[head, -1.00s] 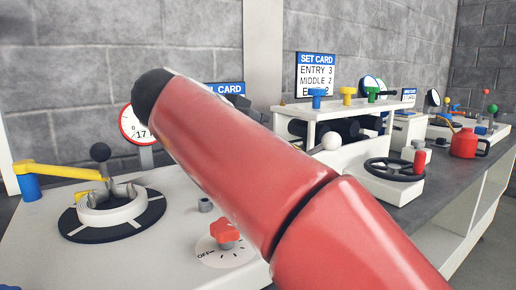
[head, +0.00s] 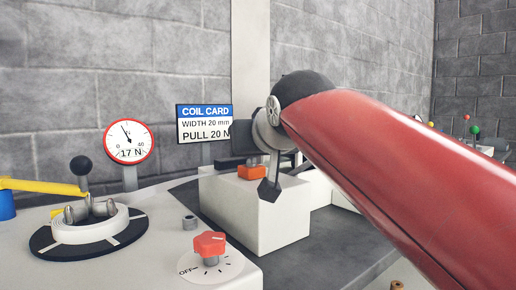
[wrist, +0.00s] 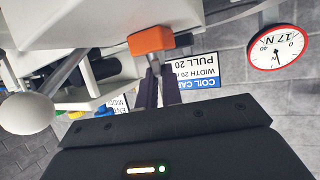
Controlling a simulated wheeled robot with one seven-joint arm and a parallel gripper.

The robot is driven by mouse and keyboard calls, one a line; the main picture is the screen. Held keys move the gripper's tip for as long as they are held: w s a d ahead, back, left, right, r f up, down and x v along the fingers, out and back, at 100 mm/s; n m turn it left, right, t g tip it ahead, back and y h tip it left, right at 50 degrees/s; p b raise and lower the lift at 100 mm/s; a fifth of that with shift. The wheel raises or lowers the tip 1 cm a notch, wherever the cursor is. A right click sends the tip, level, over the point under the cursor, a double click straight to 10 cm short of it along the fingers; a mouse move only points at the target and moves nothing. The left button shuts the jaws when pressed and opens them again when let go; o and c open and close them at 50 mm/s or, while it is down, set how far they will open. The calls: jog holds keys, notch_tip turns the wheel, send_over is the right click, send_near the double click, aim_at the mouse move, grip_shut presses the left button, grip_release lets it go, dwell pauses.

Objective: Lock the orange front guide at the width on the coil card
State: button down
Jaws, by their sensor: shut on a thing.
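The orange front guide (head: 253,171) shows as a small block on the white stand (head: 262,217), partly hidden by my arm's end. In the wrist view the orange guide (wrist: 152,41) is just beyond my gripper (wrist: 156,72). The two dark fingers are close together on a small pale part at the guide, whose shape is mostly hidden between them. I cannot tell from the pictures whether the guide is locked. The coil card (head: 204,123) behind reads WIDTH 20 mm, PULL 20 N.
A round gauge (head: 129,141) reads 17 N. A red knob (head: 209,244) marked OFF sits on the white deck, with a white coil on a black disc (head: 88,236) to its left. A white ball (wrist: 27,121) is at the left in the wrist view.

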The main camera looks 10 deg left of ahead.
jog(key=n+g+y, duration=0.1)
jog(key=n, duration=0.1)
jog(key=n+g+y, duration=0.2)
jog(key=w+n+g+y, duration=0.1)
jog(key=n+g+y, duration=0.1)
jog(key=shift+d+p, duration=0.3)
jog(key=shift+d, duration=0.1)
jog(key=n+g+y+p, duration=0.1)
jog(key=n+g, duration=0.1)
jog(key=g, duration=0.1)
jog(key=shift+n, duration=0.3)
jog(key=shift+f+n+g, duration=0.1)
jog(key=shift+n+g, duration=0.4)
jog(key=shift+f, duration=0.1)
jog(key=c, duration=1.6)
grip_release()
jog(key=shift+a, duration=0.1)
jog(key=shift+c, duration=0.2)
jog(key=shift+o, duration=0.4)
